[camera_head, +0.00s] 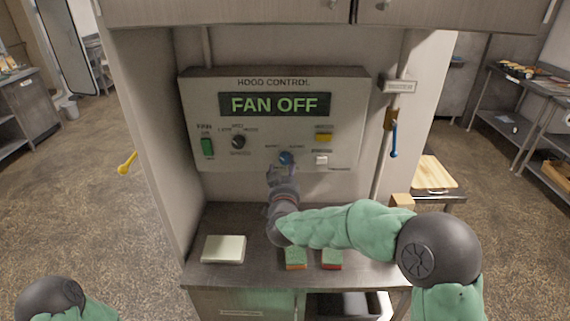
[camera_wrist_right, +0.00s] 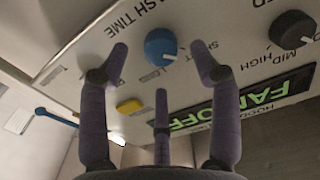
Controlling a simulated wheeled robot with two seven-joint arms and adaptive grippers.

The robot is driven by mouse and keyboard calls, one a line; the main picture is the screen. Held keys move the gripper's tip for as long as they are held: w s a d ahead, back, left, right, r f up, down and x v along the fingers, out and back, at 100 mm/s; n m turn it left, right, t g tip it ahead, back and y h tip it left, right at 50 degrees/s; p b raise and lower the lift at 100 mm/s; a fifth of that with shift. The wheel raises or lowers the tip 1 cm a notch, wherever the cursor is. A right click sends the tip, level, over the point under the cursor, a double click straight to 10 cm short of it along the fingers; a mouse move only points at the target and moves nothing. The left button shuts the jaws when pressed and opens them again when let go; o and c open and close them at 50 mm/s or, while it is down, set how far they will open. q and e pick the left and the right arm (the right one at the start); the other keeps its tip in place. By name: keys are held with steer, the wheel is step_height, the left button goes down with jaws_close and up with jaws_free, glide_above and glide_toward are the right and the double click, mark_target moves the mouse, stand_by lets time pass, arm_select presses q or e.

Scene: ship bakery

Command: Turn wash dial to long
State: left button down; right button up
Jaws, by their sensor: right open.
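The wash dial is a round blue knob (camera_head: 286,158) low on the hood control panel (camera_head: 350,120). In the right wrist view the blue knob (camera_wrist_right: 160,46) sits beside "WASH TIME" lettering, upside down there. A pale mark on its face points towards the lettering that seems to read "SHORT". My right gripper (camera_head: 282,172) is just in front of and below the dial in the head view. In the right wrist view its fingers (camera_wrist_right: 157,58) are spread on either side of the knob, with a visible gap and nothing held. My left gripper is out of view.
The panel also has a "FAN OFF" display (camera_head: 274,104), a green switch (camera_head: 207,147), a black speed knob (camera_head: 238,142) and a yellow button (camera_head: 323,137). A blue-handled lever (camera_head: 394,140) is to the right. Two sponges (camera_head: 295,258) (camera_head: 332,260) and a pale block (camera_head: 223,249) lie on the counter.

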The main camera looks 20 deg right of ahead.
mark_target(285, 161)
steer(key=shift+x, duration=1.9)
steer(key=shift+r, duration=0.1)
steer(key=c, duration=1.1)
